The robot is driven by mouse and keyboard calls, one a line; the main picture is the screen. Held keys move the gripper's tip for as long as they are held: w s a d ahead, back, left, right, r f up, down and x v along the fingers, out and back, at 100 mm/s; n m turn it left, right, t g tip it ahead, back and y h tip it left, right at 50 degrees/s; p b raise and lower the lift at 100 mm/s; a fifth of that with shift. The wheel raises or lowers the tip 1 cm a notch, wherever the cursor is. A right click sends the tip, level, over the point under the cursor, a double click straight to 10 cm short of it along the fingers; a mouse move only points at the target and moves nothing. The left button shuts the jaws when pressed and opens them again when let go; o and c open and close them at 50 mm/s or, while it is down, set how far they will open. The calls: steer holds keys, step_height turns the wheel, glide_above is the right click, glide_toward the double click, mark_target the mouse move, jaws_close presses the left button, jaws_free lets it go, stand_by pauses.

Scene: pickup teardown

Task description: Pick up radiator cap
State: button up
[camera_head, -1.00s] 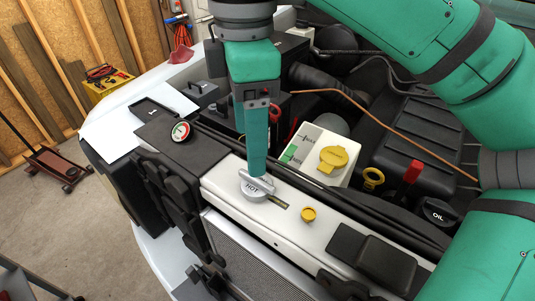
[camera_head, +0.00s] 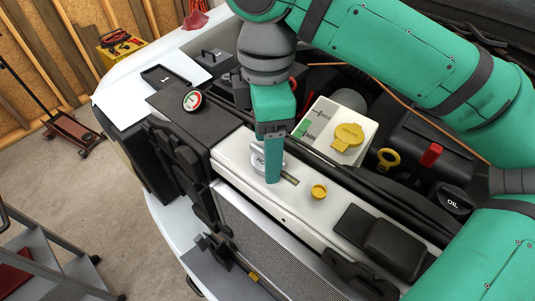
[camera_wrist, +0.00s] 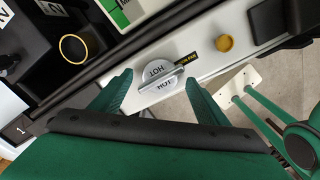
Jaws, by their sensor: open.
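The radiator cap is a silver disc with a raised bar and the word HOT. It sits on the white radiator top panel (camera_head: 229,148). In the head view the cap (camera_head: 259,162) is partly hidden by my gripper (camera_head: 273,178), which points down over it. In the wrist view the whole cap (camera_wrist: 160,76) shows between my two green fingers, one on each side. The fingers are open, with visible gaps to the cap. How high the fingertips are above the panel is hard to tell.
A small yellow cap (camera_head: 319,191) sits on the panel to the right. A white reservoir with a yellow lid (camera_head: 347,136) stands behind. A black box (camera_head: 395,247) lies farther right, and a red-marked gauge (camera_head: 193,101) to the left. A grey cart (camera_head: 47,262) is at the lower left.

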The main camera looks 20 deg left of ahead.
steer(key=shift+f, duration=0.6)
steer(key=c, duration=1.1)
steer(key=shift+r, duration=0.15)
